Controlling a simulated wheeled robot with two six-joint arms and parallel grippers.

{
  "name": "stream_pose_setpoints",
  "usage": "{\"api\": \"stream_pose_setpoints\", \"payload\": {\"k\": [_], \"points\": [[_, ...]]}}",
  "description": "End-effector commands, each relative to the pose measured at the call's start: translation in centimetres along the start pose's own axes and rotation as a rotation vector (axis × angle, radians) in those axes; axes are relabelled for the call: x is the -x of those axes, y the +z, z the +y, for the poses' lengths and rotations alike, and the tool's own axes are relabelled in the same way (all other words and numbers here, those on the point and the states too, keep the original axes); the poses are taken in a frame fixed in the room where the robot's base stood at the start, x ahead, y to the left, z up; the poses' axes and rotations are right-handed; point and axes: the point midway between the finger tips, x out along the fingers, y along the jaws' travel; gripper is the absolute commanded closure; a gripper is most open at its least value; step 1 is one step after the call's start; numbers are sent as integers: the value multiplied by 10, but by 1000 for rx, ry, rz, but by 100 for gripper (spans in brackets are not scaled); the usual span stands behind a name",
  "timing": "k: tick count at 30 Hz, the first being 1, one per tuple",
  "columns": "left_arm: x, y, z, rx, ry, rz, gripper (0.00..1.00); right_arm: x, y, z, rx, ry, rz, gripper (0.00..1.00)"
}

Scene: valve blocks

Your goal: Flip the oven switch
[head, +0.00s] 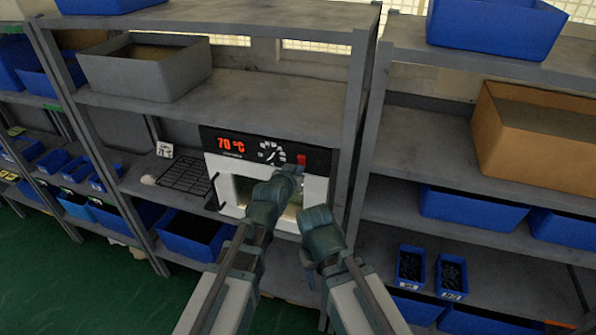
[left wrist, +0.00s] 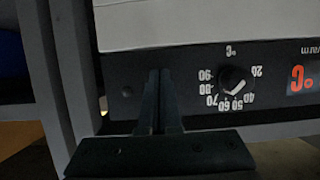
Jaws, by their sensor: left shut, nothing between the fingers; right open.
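The white oven (head: 315,190) stands on the middle shelf, with a black control panel (head: 212,137) along its top. The panel shows a red "70 °C" display (head: 230,144), a round dial (head: 271,152) and a small red switch (head: 301,159) at its right. My left gripper (head: 291,171) is shut and empty, its tips just below the red switch; I cannot tell whether they touch. In the upside-down left wrist view, the shut fingers (left wrist: 157,95) lie over the panel beside the dial (left wrist: 232,80); no red switch shows there. My right gripper (head: 317,216) is open, in front of the oven's lower right.
A black wire rack (head: 185,176) lies left of the oven. A grey shelf post (head: 352,130) stands close to its right. A grey bin (head: 145,75) sits on the shelf above, and a brown box (head: 530,135) sits on the right rack.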

Motion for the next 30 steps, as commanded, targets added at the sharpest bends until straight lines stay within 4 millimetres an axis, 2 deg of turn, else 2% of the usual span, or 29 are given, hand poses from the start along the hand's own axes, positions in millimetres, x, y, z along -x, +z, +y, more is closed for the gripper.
{"api": "stream_pose_setpoints", "payload": {"k": [15, 30], "points": [[7, -16, 0, 0, 0, 1, 100, 17, 1, 2, 0, 0, 0, 50], [11, -16, 0, 0, 0, 0, 100, 18, 1, 2, -4, -1, 0, 50]]}}
